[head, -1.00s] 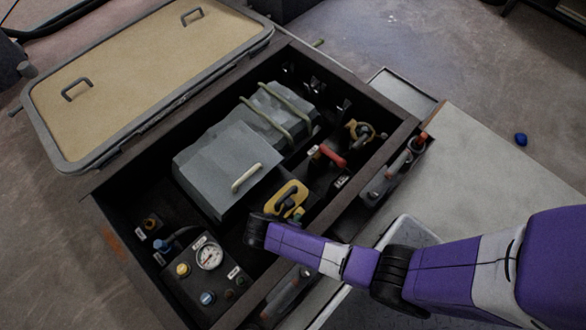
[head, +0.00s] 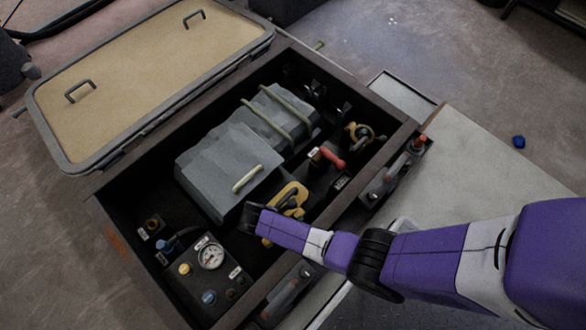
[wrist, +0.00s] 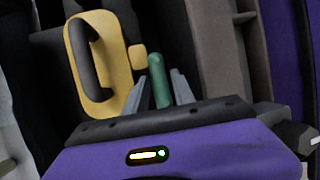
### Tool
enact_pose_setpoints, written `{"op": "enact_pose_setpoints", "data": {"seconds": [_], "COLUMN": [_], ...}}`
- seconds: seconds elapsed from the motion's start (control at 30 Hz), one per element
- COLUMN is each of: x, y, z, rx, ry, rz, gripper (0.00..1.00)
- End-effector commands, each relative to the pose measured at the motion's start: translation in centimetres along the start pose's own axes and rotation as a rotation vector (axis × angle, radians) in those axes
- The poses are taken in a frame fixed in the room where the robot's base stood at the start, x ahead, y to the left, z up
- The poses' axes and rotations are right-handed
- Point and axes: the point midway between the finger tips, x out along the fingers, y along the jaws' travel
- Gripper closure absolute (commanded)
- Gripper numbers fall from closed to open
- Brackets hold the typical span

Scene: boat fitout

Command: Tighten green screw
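The green screw (wrist: 158,82) shows in the wrist view as a short green handle standing between the two grey fingers of my gripper (wrist: 159,90). One finger lies close on each side of it; I cannot tell whether they touch it. A yellow plate with a black handle (wrist: 112,58) lies just left of the screw, with a small yellow knob between them. In the head view my gripper (head: 252,214) is low in the open box beside the yellow plate (head: 291,196). The green screw is hidden there.
The dark open box (head: 140,268) holds a grey block (head: 222,168), a red-handled valve (head: 331,157) and a gauge panel (head: 211,257). Its tan lid (head: 140,75) lies open at upper left. A light bench top (head: 470,165) is at right.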

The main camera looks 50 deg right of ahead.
Motion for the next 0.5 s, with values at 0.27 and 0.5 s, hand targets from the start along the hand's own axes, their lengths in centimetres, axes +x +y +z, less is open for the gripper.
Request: {"op": "enact_pose_setpoints", "data": {"seconds": [0.27, 0.5], "x": [-2.2, -6.1], "y": [0.0, 0.0], "z": [0.1, 0.2], "rx": [-0.002, 0.000], "ry": [0.000, 0.000], "rz": [0.002, 0.003], "gripper": [0.70, 0.70]}}
